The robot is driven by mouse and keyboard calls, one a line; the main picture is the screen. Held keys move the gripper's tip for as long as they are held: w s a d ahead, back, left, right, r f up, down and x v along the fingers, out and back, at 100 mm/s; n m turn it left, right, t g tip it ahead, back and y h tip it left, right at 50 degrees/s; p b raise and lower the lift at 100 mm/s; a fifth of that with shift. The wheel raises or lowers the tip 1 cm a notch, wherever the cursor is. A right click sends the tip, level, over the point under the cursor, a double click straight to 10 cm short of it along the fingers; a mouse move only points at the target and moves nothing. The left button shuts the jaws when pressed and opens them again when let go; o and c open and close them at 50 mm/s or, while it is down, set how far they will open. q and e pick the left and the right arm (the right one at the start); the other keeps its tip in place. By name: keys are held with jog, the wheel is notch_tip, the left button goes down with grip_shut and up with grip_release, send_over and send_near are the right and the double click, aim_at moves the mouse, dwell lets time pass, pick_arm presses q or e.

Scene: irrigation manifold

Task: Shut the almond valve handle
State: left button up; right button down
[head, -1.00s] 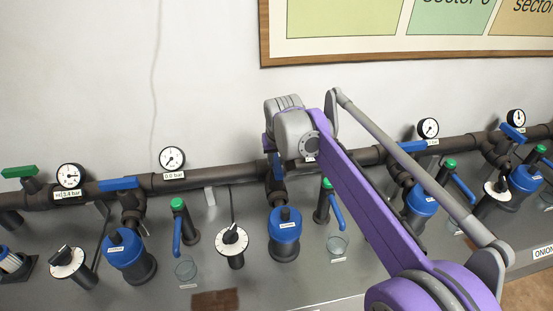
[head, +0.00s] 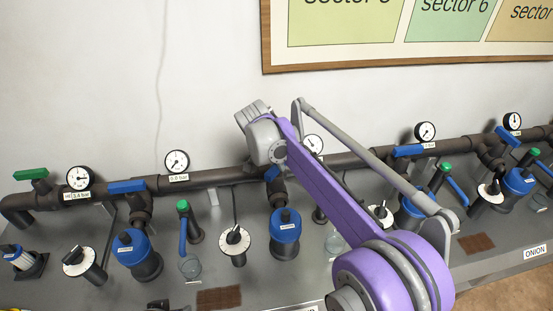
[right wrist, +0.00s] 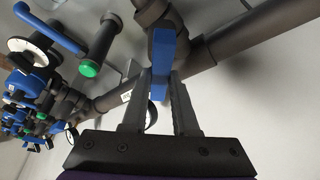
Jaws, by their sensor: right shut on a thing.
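A blue valve handle (right wrist: 163,50) shows in the right wrist view between the two grey fingers of my right gripper (right wrist: 160,85), which is shut on it. There the handle lies at a steep angle across the dark pipe. In the head view only part of this handle (head: 271,174) shows, under my wrist; the fingertips are hidden behind the wrist. Below it stands a blue-topped filter (head: 285,226), whose label is too small to read, so I cannot confirm the almond name. My left gripper is not in view.
The dark main pipe (head: 216,176) runs along the wall with several gauges. Other blue handles (head: 127,186) and a green handle (head: 30,174) sit on it. Dials (head: 234,240), green-capped taps (head: 183,207) and a glass cup (head: 191,267) stand close together on the grey bench.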

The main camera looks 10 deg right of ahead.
jog(key=m+g+p, duration=0.1)
jog(key=m, duration=0.1)
jog(key=m+g+h+p, duration=0.1)
jog(key=m, duration=0.2)
jog(key=shift+w+a+r+m, duration=0.1)
jog(key=shift+w+r+m, duration=0.1)
jog(key=shift+m, duration=0.1)
pick_arm(q)
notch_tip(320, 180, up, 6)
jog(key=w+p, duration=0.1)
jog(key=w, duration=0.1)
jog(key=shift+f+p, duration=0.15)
jog(key=shift+p, duration=0.25)
pick_arm(e)
jog(key=shift+f+m+g, duration=0.15)
jog(key=shift+m+g, duration=0.55)
jog(key=shift+m, duration=1.1)
jog(key=c, duration=0.7)
grip_release()
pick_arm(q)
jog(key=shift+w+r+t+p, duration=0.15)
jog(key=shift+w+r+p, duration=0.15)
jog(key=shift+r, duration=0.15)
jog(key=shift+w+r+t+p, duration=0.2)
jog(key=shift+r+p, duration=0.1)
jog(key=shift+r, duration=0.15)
pick_arm(e)
jog(key=v, duration=1)
jog(key=shift+a+r, duration=0.25)
jog(key=shift+r, duration=0.05)
